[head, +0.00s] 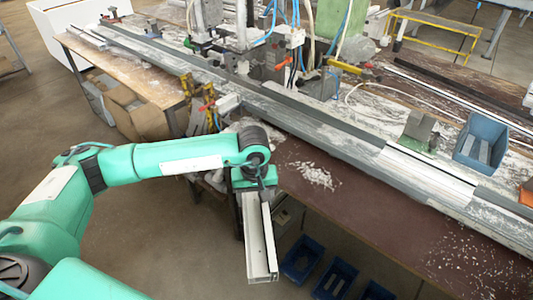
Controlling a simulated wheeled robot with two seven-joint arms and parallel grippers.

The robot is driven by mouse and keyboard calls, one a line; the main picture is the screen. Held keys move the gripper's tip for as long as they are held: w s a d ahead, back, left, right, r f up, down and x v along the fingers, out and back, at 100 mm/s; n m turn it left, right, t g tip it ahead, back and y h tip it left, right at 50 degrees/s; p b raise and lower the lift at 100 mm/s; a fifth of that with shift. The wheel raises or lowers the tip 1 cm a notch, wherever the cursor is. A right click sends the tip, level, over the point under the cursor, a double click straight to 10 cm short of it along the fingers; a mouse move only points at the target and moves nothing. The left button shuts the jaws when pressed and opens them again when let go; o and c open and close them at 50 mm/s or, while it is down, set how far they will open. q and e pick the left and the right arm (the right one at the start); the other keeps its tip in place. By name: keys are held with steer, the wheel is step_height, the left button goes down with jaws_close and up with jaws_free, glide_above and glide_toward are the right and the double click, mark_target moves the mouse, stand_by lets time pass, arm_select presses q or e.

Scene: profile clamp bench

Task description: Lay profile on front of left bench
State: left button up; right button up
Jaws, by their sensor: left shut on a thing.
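My left gripper (257,188) is shut on a pale, channel-shaped metal profile (260,245). The profile sticks out from the gripper toward the bottom of the picture, over the gap by the front edge of the brown bench. The fingertips are partly hidden by the wrist. The left bench (143,84) has a light wooden top and stands up and to the left of the gripper, apart from the profile. My right gripper is not in view.
A long metal rail (290,115) runs across both benches. The brown right bench (390,225) carries scattered shavings and a blue bin (480,142). Clamping machinery (275,55) with hoses stands behind. Cardboard boxes (135,112) sit under the left bench, blue crates (302,260) under the right.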

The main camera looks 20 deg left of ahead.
arm_select(q)
steer(key=s+f+m, duration=0.5)
steer(key=s+f, duration=0.5)
steer(key=shift+s+f, duration=0.15)
steer(key=shift+f, duration=0.15)
steer(key=shift+a, duration=0.25)
